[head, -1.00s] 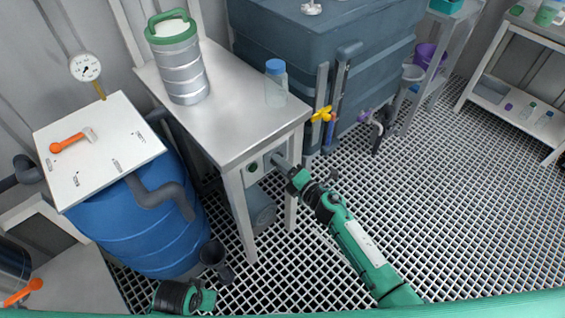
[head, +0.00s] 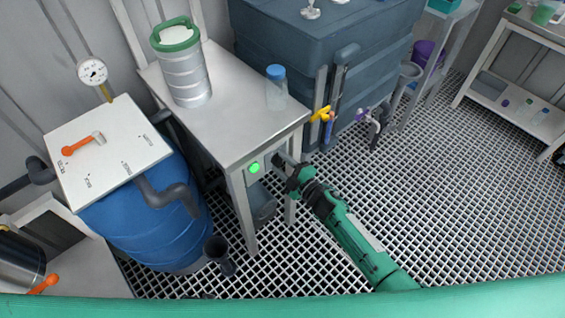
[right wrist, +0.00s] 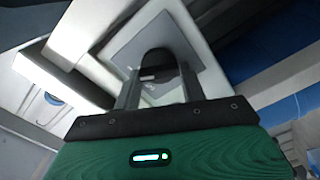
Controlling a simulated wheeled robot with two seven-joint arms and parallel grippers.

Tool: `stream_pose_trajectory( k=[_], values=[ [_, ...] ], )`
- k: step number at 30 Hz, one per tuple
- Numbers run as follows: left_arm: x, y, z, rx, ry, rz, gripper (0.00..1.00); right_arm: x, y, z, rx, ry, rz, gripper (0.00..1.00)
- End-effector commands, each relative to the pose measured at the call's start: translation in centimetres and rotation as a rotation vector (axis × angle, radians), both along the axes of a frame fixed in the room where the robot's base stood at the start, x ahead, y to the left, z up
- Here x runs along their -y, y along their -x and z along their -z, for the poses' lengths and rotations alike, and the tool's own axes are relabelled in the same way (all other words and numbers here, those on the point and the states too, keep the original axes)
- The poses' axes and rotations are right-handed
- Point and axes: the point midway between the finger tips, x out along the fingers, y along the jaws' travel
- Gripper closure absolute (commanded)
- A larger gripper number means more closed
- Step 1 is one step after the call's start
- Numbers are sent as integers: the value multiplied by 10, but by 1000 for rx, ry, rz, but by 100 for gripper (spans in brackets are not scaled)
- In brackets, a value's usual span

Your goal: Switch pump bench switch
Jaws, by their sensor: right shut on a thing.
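The pump bench (head: 232,125) is a steel-topped table with pale legs. A small box on its front edge carries a round green lamp (head: 254,168), which is lit. My right gripper (head: 281,161) reaches the box just right of the lamp and hides the switch in the head view. In the right wrist view the dark switch knob (right wrist: 157,64) stands on a grey plate, between the two fingers of my right gripper (right wrist: 158,88), which is shut on it. My left gripper is not in view.
A steel canister (head: 182,75) and a blue-capped bottle (head: 277,88) stand on the bench. A blue drum (head: 150,232) with a white lid is at left. A large grey tank (head: 300,50) with a yellow valve (head: 321,114) stands behind. The grating floor at right is clear.

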Motion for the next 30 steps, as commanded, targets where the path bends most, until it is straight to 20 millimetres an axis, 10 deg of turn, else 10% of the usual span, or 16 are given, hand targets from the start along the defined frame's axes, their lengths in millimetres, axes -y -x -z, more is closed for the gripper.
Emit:
stream_pose_trajectory(
  k=[17,18,21,30],
  values=[
    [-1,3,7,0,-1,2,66,0,1,1,-26,-28,0,81],
    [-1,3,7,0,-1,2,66,0,1,1,-26,-28,0,56],
    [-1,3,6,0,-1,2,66,0,0,1,-26,-28,0,37],
    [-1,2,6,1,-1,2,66,1,1,0,-24,-27,0,36]
  ],
)
